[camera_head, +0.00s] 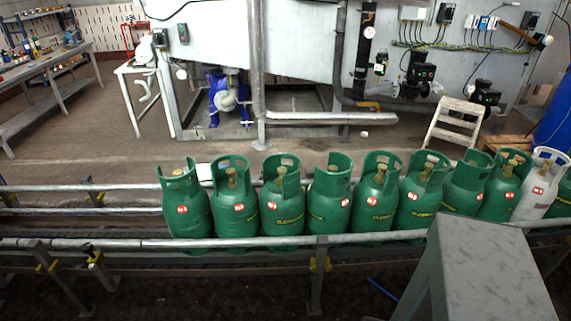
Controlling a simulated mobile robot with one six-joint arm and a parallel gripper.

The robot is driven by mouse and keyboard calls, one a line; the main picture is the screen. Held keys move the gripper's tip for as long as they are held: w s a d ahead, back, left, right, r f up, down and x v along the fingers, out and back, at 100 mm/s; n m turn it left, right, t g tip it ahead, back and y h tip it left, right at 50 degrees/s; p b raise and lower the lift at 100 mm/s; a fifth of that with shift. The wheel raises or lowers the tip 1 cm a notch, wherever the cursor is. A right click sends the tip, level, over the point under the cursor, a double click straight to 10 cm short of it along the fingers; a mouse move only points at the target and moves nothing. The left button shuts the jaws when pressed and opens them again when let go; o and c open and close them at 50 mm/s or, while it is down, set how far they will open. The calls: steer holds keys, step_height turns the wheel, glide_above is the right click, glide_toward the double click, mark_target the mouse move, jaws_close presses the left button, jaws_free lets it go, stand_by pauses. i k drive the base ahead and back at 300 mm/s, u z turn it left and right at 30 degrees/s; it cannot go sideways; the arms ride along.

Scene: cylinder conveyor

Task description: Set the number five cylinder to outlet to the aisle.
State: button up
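A row of green gas cylinders stands upright on the conveyor (120,243) between metal rails, nearly touching each other. Counting from the left, the number five cylinder (374,217) stands mid-row. It is green, with a red and white label and yellow lettering facing me. Its brass valve shows inside the collar; which way its outlet points is too small to tell. Its neighbours are a green cylinder on the left (328,210) and another on the right (418,205). No printed number is legible. My gripper is not in view.
A front rail (130,243) runs before the cylinders. A white cylinder (535,195) stands toward the right end. A grey box-shaped part (485,265) blocks the lower right. A step stool (455,122) and machinery stand behind. The conveyor's left part is empty.

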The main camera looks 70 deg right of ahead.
mark_target(282, 198)
steer(key=u, duration=0.35)
steer(key=k, duration=1.3)
steer(key=z, duration=1.25)
steer(key=i, duration=0.65)
